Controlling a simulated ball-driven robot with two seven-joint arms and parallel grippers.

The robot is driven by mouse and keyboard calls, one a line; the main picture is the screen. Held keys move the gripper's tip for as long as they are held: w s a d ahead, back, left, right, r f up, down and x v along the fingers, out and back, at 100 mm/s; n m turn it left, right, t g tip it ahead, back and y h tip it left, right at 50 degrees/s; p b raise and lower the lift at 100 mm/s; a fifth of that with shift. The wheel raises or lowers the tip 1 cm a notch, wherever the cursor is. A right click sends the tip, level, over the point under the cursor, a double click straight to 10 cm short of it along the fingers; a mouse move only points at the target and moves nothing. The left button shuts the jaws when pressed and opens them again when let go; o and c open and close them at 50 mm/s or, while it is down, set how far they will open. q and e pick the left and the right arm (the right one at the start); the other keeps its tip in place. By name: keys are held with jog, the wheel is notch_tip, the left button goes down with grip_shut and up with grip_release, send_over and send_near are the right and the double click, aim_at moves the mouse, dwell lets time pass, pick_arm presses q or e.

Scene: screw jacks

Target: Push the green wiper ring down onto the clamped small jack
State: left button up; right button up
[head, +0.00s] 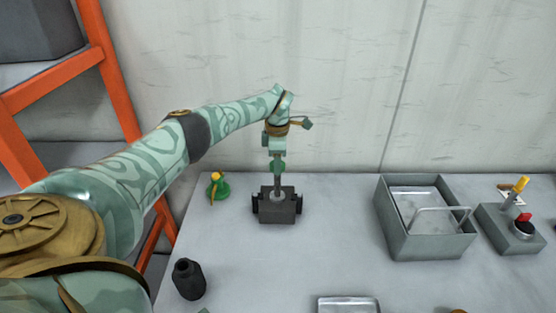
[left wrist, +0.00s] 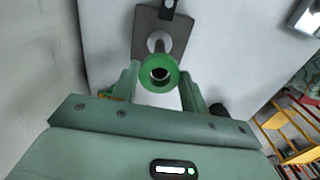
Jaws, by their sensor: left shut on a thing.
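The small jack (head: 277,185) stands upright as a thin grey shaft, its foot in the dark clamp (head: 277,210) on the bench. The green wiper ring (head: 278,167) is at the upper part of the shaft, just under my left gripper (head: 277,155). In the left wrist view the ring (left wrist: 158,72) sits between the two fingers of my left gripper (left wrist: 160,85), which is shut on it. The shaft shows beyond the ring, above the clamp (left wrist: 176,33). I cannot tell how far the shaft passes into the ring. My right gripper is not in view.
A green piece with a yellow top (head: 218,188) stands left of the clamp. A black bottle (head: 188,280) is at front left. A grey bin (head: 440,248) and a switch box (head: 512,238) stand right. The bench between clamp and bin is clear.

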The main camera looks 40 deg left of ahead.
pick_arm(q)
jog(key=shift+f+b, duration=2.6)
jog(key=shift+f, duration=1.55)
jog(key=o, duration=1)
jog(key=shift+o, duration=0.2)
notch_tip(320, 180, up, 16)
jog(key=p, duration=0.3)
jog(key=shift+r, duration=0.15)
